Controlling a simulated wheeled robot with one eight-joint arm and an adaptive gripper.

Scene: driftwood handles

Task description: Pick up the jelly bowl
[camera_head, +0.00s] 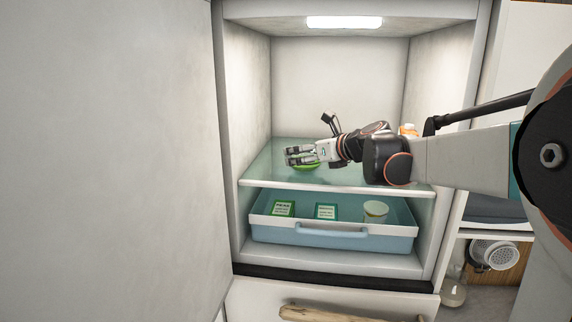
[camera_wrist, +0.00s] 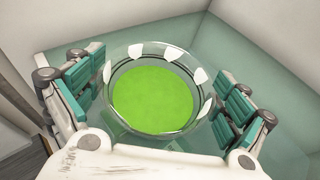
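The jelly bowl (camera_wrist: 153,97) is a clear glass bowl with a patterned inner rim and bright green jelly in it. In the wrist view it lies between the two fingers of my gripper (camera_wrist: 155,93). The teal-padded fingers are spread wide, one on each side of the bowl. I cannot tell whether a pad touches the rim. In the head view the bowl (camera_head: 307,167) shows as a green patch on the glass shelf (camera_head: 265,172), mostly hidden under my gripper (camera_head: 288,155).
The bowl's shelf is inside an open fridge with close side walls. A blue drawer (camera_head: 330,240) below holds two green-labelled packs and a cup (camera_head: 376,211). An orange-capped item (camera_head: 408,130) stands behind my arm. A large pale panel (camera_head: 110,150) fills the left.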

